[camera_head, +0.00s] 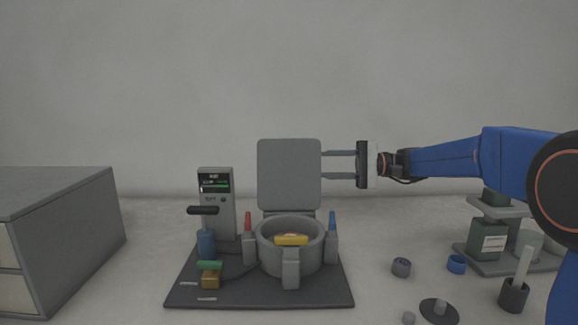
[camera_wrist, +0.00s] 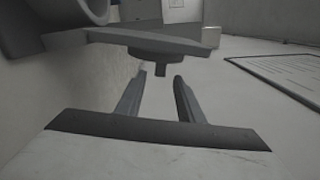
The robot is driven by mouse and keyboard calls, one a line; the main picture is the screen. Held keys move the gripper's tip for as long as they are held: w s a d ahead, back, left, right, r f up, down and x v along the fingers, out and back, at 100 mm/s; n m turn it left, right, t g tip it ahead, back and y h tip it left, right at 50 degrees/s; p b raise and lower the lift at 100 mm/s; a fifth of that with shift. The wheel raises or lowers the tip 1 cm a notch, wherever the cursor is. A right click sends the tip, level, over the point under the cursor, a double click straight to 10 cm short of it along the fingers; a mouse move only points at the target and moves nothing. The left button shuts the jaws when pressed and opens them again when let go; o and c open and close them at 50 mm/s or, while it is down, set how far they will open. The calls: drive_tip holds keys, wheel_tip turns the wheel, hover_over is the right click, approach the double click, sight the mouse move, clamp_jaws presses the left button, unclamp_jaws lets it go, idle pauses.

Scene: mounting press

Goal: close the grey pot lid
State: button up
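The grey pot lid (camera_head: 289,175) stands open and upright behind the grey round pot (camera_head: 290,246). In the wrist view the lid (camera_wrist: 150,40) is a slab across the top, just beyond the fingertips. My gripper (camera_head: 324,165) is at the lid's right edge, fingers pointing left. In the wrist view my gripper (camera_wrist: 160,75) has its two fingers apart with nothing between them. I cannot tell whether a fingertip touches the lid. A yellow piece (camera_head: 291,240) shows in the pot's opening.
The pot stands on a dark base plate (camera_head: 190,294) with a control box (camera_head: 217,205) and black-handled lever (camera_head: 203,211). A grey cabinet (camera_head: 60,235) is at the left. The wall behind is bare.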

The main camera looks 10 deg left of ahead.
sight(289, 165)
drive_tip(key=x, duration=0.9)
clamp_jaws()
